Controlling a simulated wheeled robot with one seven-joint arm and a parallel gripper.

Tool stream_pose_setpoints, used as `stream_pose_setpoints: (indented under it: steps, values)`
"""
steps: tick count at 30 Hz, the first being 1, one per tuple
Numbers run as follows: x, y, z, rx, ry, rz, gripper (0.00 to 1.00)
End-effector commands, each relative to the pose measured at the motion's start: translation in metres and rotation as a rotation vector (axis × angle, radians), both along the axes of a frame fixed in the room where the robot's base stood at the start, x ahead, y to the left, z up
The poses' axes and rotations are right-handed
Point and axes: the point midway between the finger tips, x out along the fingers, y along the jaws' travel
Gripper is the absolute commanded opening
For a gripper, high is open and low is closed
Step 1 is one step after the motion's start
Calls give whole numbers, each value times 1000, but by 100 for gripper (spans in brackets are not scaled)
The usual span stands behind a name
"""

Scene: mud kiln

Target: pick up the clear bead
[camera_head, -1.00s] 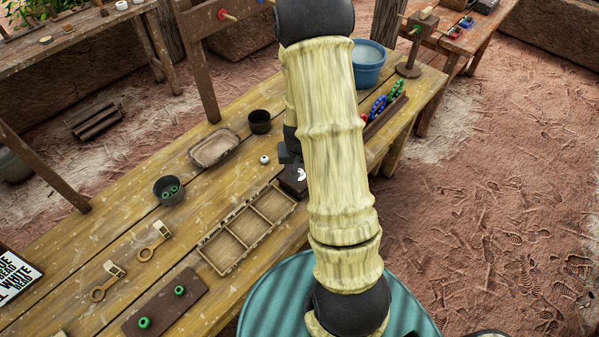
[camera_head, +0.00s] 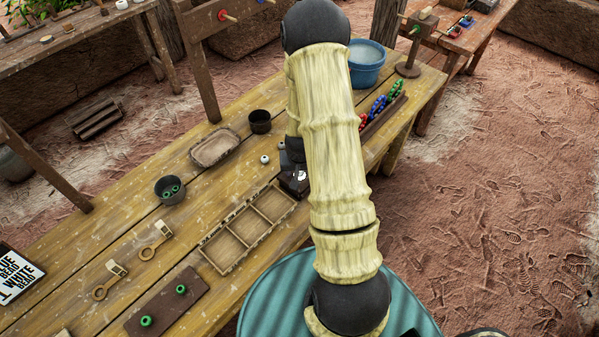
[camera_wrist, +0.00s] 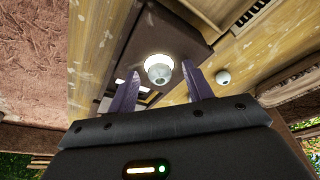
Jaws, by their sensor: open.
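In the wrist view a pale, glossy bead (camera_wrist: 159,72), which looks like the clear bead, sits on a bright white round patch on a dark brown block (camera_wrist: 172,33). My gripper (camera_wrist: 162,80) is open, with one dark finger on each side of the bead in the picture. I cannot tell how far the fingertips are from it, and no contact shows. In the head view the dark block (camera_head: 294,187) stands at the table's near edge, partly hidden by my arm. A second whitish bead (camera_wrist: 223,77) lies on the table; in the head view a whitish bead (camera_head: 265,159) lies left of the block.
A three-part wooden tray (camera_head: 222,232) lies close to the block. Behind are a shallow dish (camera_head: 215,149), a dark cup (camera_head: 260,122) and a bowl (camera_head: 169,190) with green beads. A blue bucket (camera_head: 366,70) and a rack of coloured beads (camera_head: 385,118) stand beyond my arm.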

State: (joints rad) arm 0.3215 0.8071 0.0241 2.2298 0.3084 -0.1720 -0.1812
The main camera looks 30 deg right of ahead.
Motion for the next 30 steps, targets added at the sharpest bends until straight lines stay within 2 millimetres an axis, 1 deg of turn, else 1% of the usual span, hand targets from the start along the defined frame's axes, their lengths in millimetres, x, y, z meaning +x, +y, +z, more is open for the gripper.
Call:
stream_pose_setpoints:
  steps: [1, 5, 6, 7, 8, 11, 12, 18, 22, 26, 30]
  values:
    - [0, 0, 0, 0, 0, 0, 47]
    - [0, 0, 0, 0, 0, 0, 21]
    - [0, 0, 0, 0, 0, 0, 13]
    - [0, 0, 0, 0, 0, 0, 8]
    - [0, 0, 0, 0, 0, 0, 4]
    - [0, 0, 0, 0, 0, 0, 4]
    - [0, 0, 0, 0, 0, 0, 0]
    - [0, 0, 1, 0, 0, 0, 0]
    - [1, 0, 6, -1, -2, 0, 0]
    - [1, 0, 18, -2, -3, 2, 0]
    - [1, 0, 39, -3, -4, 2, 0]
